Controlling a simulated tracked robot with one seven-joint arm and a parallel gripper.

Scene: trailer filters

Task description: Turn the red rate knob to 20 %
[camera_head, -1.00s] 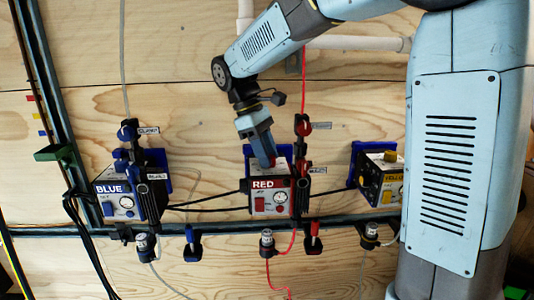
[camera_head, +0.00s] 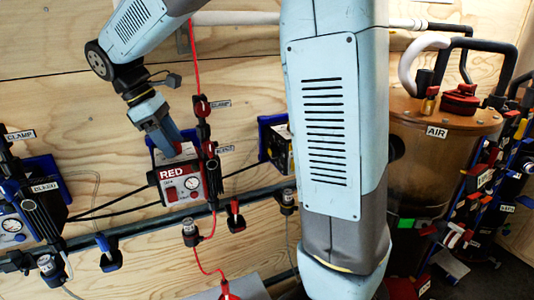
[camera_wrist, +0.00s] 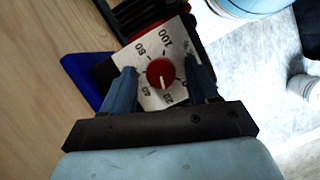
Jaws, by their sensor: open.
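The red rate knob (camera_wrist: 160,72) is round and sits on a white dial plate (camera_wrist: 178,42) marked with numbers up to 100. In the wrist view its pale pointer line faces down, close to the 20 mark. My gripper (camera_wrist: 160,66) is open, with one blue finger on each side of the knob; small gaps show, and contact is hard to tell. In the head view my gripper (camera_head: 168,138) reaches down to the top of the box labelled RED (camera_head: 180,185). The knob is hidden there behind the gripper.
A red hose (camera_head: 195,60) and red clamp rise beside the RED box. A blue-clamped box (camera_head: 15,225) stands left, another box (camera_head: 279,150) right, partly behind my arm. An orange tank labelled AIR (camera_head: 440,150) and a rack of coloured fittings (camera_head: 490,180) stand far right.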

